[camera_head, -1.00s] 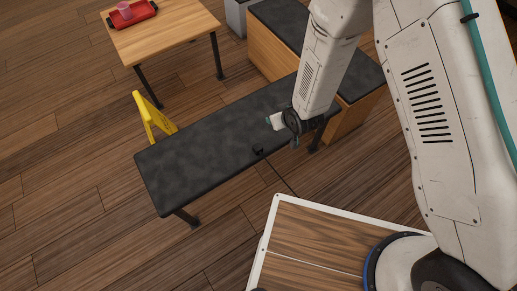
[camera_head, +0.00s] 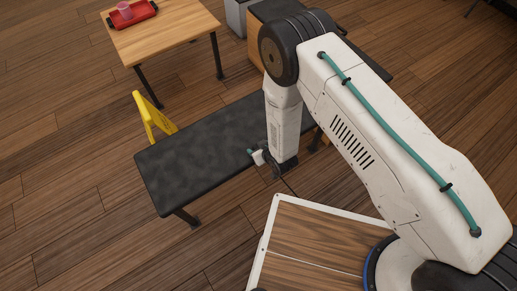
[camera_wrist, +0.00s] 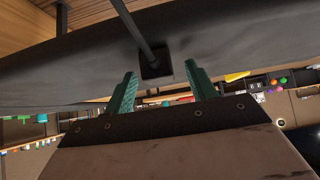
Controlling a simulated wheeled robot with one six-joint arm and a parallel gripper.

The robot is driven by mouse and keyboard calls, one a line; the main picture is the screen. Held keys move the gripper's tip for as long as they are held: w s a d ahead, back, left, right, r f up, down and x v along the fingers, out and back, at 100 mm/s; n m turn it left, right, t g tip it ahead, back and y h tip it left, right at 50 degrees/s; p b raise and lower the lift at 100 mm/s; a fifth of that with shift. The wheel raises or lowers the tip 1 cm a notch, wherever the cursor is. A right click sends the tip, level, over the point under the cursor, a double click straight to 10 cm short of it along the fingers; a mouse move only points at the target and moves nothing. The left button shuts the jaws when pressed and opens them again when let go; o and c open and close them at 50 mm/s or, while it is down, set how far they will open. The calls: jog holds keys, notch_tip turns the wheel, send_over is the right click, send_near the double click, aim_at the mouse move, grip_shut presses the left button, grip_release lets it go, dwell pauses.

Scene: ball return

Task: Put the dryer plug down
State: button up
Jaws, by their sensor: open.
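In the wrist view a small black block with a thick dark cord, which looks like the dryer plug (camera_wrist: 155,66), shows against the dark bench (camera_wrist: 80,75). My gripper (camera_wrist: 161,82) is open, with one teal finger on each side of the plug in that view. I cannot tell whether the fingers touch it. In the head view my gripper (camera_head: 253,153) is low at the front edge of the black bench (camera_head: 190,160). The plug is not distinguishable there, behind my gripper and arm.
A yellow folding sign (camera_head: 150,115) stands behind the bench. A wooden table (camera_head: 170,40) with a red tray (camera_head: 132,15) and a pink cup (camera_head: 124,9) stands farther back. A wood-topped, white-edged surface (camera_head: 300,235) is in front. Floor at left is clear.

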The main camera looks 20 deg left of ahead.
jog(key=shift+w+a+f, duration=0.2)
jog(key=shift+a+f, duration=0.05)
jog(key=shift+f, duration=0.1)
jog(key=c, duration=1.1)
jog(key=shift+r, duration=0.1)
